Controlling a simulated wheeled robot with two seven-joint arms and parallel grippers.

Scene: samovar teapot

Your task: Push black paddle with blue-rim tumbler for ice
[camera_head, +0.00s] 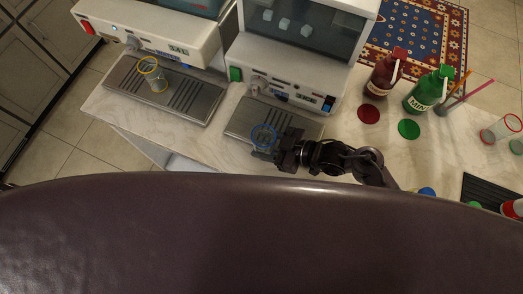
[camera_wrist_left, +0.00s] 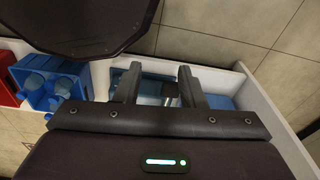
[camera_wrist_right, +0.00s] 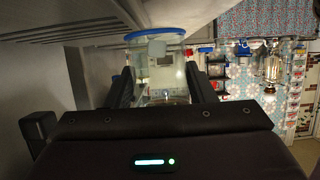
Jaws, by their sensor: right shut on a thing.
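The blue-rim tumbler (camera_head: 264,136) is clear, and my right gripper (camera_head: 277,149) is shut on it over the grated tray of the right-hand machine. In the right wrist view the tumbler's blue rim (camera_wrist_right: 152,34) shows beyond the fingers, with its clear body between them. The ice machine (camera_head: 300,50) has white cubes behind its dark window. I cannot make out the black paddle clearly; the area under the machine's front is small and dark. My left gripper (camera_wrist_left: 160,88) shows only in the left wrist view, open and empty, away from the counter top.
A yellow-rim tumbler (camera_head: 152,74) stands on the left machine's grated tray (camera_head: 190,95). Red (camera_head: 382,75) and green (camera_head: 425,92) bottles, a straw holder and a red-rim tumbler (camera_head: 500,128) stand to the right.

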